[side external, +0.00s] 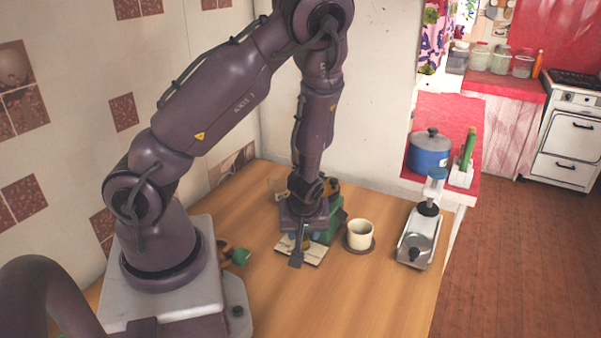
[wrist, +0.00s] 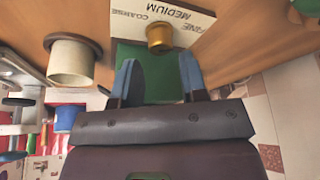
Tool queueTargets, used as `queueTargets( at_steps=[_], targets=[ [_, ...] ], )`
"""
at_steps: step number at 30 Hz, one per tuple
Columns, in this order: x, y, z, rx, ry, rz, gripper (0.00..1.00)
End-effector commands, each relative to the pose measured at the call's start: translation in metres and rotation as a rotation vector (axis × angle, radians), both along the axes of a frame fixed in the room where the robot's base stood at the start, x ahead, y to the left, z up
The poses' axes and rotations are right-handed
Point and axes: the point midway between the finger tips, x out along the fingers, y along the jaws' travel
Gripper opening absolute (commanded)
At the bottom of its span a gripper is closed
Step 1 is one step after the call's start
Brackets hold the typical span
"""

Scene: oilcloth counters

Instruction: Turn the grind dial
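The grind dial is a small brass knob (wrist: 159,36) at the top of the wrist view, in front of a cream card (wrist: 130,17) printed COARSE, MEDIUM and FINE. The green body of the grinder (wrist: 146,62) shows between my fingers. My gripper (wrist: 157,68) is open, its two blue-grey fingers apart with nothing between them touching either one. The knob lies beyond the fingertips, apart from them. In the side view my gripper (side external: 297,252) is low over the card (side external: 314,253), beside the green grinder (side external: 337,220). The knob cannot be made out there.
A cream cup (side external: 359,234) stands on a brown coaster close to the right of the grinder. A silver device (side external: 416,238) stands farther right. A small green object (side external: 241,257) lies to the left. The counter's front (side external: 350,300) is clear.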

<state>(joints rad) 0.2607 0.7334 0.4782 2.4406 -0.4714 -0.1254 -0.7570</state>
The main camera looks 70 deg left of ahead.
Motion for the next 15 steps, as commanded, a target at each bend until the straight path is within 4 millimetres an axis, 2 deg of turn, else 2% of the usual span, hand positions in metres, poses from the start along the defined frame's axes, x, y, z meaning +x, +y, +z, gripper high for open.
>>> queueTargets(
  at_steps=[3,15],
  targets=[
    [-0.001,-0.009,0.019,-0.002,-0.003,-0.008,0.39],
    [-0.006,-0.025,0.059,0.0,-0.001,-0.009,0.39]
  ],
)
